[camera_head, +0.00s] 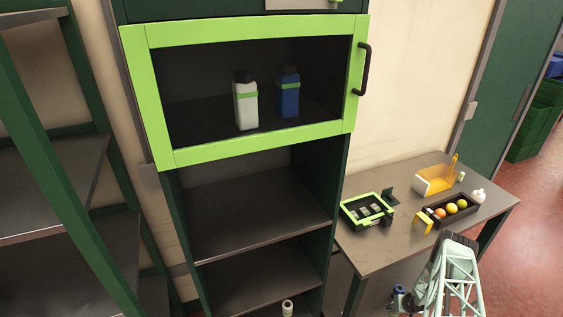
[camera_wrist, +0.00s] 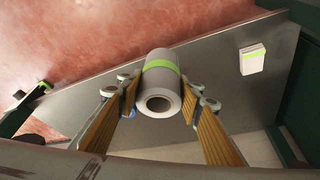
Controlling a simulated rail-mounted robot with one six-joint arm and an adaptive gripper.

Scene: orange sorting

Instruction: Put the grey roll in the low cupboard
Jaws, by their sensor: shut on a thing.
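The grey roll (camera_wrist: 160,82) with a lime-green band is between the two fingers of my gripper (camera_wrist: 160,100) in the wrist view. My gripper is shut on it, and the roll's hollow end faces the camera. In the head view my pale arm (camera_head: 450,275) is at the lower right, in front of the table; I cannot make out the gripper there. A tall dark green cabinet (camera_head: 328,190) has open shelves below a lime-framed glass door. I cannot tell which part is the low cupboard; the cabinet's bottom is out of view.
A white box (camera_wrist: 253,60) lies on a grey surface (camera_wrist: 215,55) in the wrist view. The table (camera_head: 385,250) holds a lime-edged tray (camera_head: 350,217), a dark fruit box (camera_head: 431,212) and a yellow scoop-like bin (camera_head: 437,180). A whitish cylinder (camera_head: 287,308) is at the bottom edge.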

